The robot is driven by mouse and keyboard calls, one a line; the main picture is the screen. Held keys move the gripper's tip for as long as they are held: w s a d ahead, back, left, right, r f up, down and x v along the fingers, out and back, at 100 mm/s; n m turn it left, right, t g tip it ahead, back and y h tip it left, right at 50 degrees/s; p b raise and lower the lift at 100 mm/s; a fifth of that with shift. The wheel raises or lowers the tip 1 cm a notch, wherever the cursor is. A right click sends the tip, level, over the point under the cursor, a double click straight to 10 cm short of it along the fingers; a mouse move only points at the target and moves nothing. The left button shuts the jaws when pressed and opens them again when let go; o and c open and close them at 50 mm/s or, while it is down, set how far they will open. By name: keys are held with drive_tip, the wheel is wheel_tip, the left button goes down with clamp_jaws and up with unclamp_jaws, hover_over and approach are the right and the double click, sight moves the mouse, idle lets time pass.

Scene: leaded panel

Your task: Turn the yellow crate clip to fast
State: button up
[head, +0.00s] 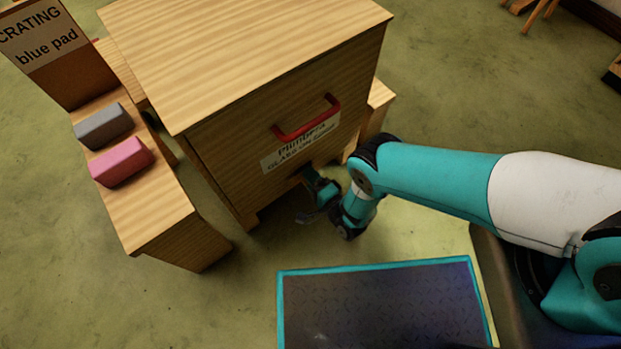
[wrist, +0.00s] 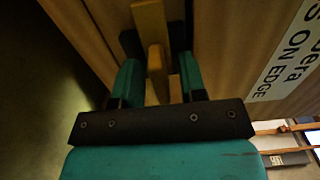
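The wooden crate (head: 215,145) has a red handle (head: 306,119) and a white label on its front. In the head view my gripper (head: 318,186) is low against that front, below the label, and hides the clip. In the wrist view the yellow clip (wrist: 149,30) shows as a bar between the fingers of my gripper (wrist: 154,42). The fingers stand apart, one dark tip close on each side of the bar. I cannot tell whether they press on it. Any fast or loose marking is not visible.
A wooden side bench (head: 150,215) to the left carries a grey block (head: 103,126) and a pink block (head: 121,162), beside a "CRATING blue pad" sign (head: 42,36). A dark panel with a teal rim (head: 350,265) is in the foreground. Green floor is clear at the lower left.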

drive_tip(key=c, duration=0.7)
